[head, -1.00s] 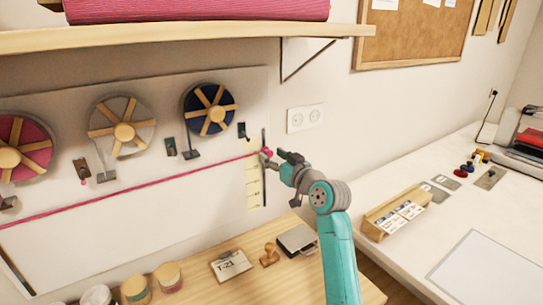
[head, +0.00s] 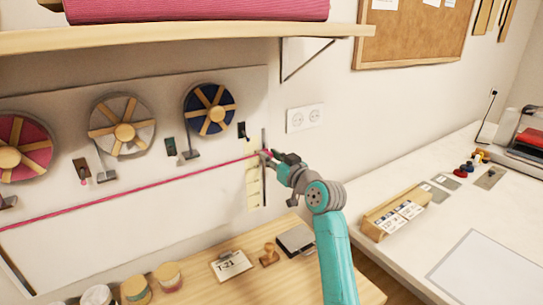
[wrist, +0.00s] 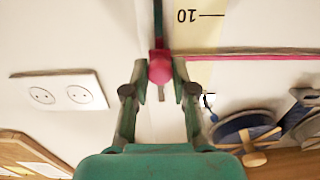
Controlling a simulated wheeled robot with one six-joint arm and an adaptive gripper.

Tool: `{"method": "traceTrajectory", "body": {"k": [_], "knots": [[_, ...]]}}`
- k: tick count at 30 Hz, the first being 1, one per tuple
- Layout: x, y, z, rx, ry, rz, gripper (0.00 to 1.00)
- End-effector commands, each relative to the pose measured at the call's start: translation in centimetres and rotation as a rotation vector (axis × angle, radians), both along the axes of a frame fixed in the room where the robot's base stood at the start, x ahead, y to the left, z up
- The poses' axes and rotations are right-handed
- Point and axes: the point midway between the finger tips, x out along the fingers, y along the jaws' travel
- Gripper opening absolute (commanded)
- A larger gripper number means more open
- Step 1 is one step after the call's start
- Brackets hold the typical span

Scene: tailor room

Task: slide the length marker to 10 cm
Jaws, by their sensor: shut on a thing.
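The length marker is a pink-red knob (wrist: 160,70) on a dark vertical rail (head: 264,185) on the wall panel. My gripper (head: 267,155) is at the rail's upper part, shut on this knob; the wrist view shows one finger on each side of it. A pale yellow scale strip (head: 253,185) runs beside the rail. In the wrist view, which is upside down, the "10" label and its line (wrist: 197,15) lie apart from the knob, lower on the wall. A pink ribbon (head: 130,190) runs from the left to the knob's height.
Spools (head: 210,108) with small switches hang left of the rail. A wall socket (head: 304,117) is to the right. A shelf (head: 180,38) overhangs above. A wooden table (head: 250,285) below holds jars, a stamp and a card. The wall around the rail's lower part is clear.

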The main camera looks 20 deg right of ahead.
Motion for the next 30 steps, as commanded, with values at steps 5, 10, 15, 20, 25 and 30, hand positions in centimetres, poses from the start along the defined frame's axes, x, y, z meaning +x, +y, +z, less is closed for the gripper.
{"method": "traceTrajectory", "body": {"k": [5, 10, 15, 20, 25, 30], "knots": [[0.0, 0.0, -3.8, 0.000, 0.013, 0.001, 0.00], [0.0, 0.0, -4.4, -0.001, 0.005, 0.000, 0.00], [0.0, 0.0, -4.3, 0.000, 0.004, 0.000, 0.00], [0.0, 0.0, -4.3, 0.000, 0.004, 0.000, 0.50], [0.0, 0.0, -4.4, -0.001, 0.005, 0.000, 0.50], [-0.5, -0.2, -4.4, 0.000, 0.005, -0.001, 0.50]]}}
